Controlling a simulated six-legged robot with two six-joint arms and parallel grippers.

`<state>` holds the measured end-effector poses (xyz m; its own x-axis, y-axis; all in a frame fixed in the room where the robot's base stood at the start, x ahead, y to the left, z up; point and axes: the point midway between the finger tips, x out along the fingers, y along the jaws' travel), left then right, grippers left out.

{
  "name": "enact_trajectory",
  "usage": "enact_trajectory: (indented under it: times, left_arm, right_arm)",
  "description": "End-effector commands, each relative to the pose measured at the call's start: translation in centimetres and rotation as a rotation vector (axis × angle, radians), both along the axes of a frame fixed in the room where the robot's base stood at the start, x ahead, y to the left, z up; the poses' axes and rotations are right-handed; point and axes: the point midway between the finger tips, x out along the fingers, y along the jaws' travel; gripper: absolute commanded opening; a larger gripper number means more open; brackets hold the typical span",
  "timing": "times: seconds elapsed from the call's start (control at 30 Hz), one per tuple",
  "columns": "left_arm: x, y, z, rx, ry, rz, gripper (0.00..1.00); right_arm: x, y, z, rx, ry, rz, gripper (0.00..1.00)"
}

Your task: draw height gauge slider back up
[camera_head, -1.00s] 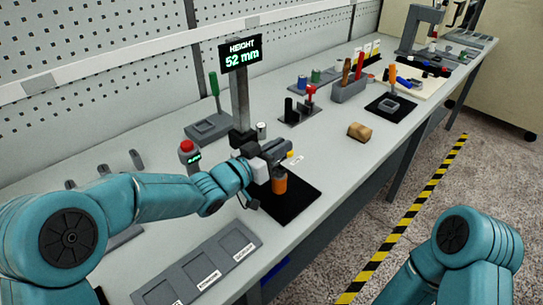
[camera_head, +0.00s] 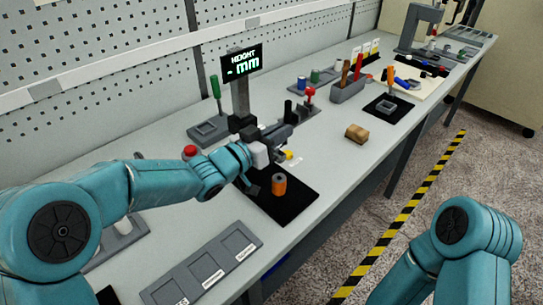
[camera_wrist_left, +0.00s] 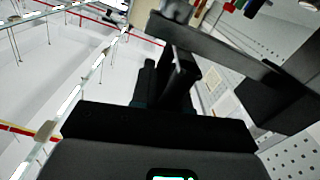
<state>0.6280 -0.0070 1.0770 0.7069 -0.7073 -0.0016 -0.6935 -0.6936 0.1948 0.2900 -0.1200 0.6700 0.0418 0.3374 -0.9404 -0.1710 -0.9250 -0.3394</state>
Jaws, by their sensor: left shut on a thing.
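In the left wrist view dark gripper parts (camera_wrist_left: 165,85) fill the middle and the slider cannot be made out. My right gripper is out of view.
A red button (camera_head: 190,151) is left of the gauge, close behind my left arm. A labelled grey tray (camera_head: 206,262) lies at the front. A wooden block (camera_head: 357,132) and a tool holder (camera_head: 349,90) stand to the right. Bench between them is clear.

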Motion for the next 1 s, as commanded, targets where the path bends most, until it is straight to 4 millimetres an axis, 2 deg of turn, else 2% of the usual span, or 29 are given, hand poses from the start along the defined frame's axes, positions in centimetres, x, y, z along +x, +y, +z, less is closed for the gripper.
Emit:
enact_trajectory:
  times: [0.03,1.0]
  left_arm:
    - [0.0,0.0,0.9,-0.003,-0.006,0.001,0.00]
    - [0.0,0.1,7.4,-0.003,-0.006,0.001,0.00]
  right_arm:
    - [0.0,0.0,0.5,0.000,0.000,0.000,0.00]
    - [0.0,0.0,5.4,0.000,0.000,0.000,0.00]
